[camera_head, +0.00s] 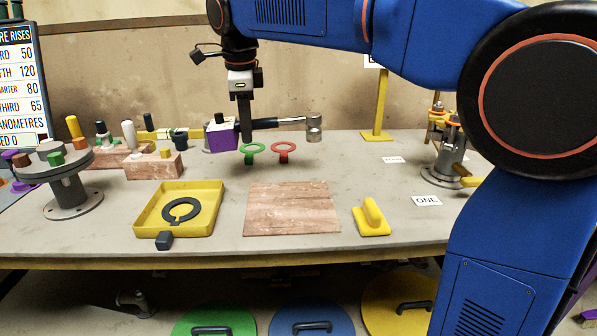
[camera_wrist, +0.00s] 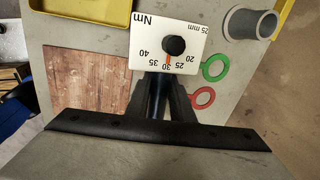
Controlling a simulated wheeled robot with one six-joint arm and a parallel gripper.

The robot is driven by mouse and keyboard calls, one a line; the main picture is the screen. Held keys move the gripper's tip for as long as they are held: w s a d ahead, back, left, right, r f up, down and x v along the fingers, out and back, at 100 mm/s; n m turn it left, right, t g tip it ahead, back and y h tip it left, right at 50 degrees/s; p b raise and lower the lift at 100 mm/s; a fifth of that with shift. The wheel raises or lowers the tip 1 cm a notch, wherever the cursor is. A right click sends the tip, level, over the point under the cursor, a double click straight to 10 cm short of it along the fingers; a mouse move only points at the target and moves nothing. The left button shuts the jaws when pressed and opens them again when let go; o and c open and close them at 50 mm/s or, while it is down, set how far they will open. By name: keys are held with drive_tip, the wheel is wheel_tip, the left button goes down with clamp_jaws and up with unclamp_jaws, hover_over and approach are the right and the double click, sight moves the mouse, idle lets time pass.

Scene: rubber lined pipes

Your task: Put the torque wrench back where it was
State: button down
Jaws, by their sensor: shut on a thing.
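In the head view my gripper (camera_head: 245,135) points down over the back of the bench, left of centre. It is shut on the torque wrench (camera_head: 283,121), near the left end of its dark handle. In the wrist view the closed dark fingers (camera_wrist: 163,92) hide most of the handle. A purple box (camera_head: 222,139) with a black knob is just left of my gripper. Its white Nm dial (camera_wrist: 165,40) shows in the wrist view. I cannot tell whether wrench and box touch.
A green ring (camera_head: 254,148) and a red ring (camera_head: 284,147) are below the wrench. A yellow tray (camera_head: 150,216), a wooden board (camera_head: 292,210) and a yellow handled block (camera_head: 372,218) lie in front. A yellow stand (camera_head: 380,105) is at the back right.

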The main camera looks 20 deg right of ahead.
drive_tip(key=shift+f, duration=4.8)
drive_tip(key=c, duration=1.6)
unclamp_jaws()
drive_tip(key=shift+o, duration=0.2)
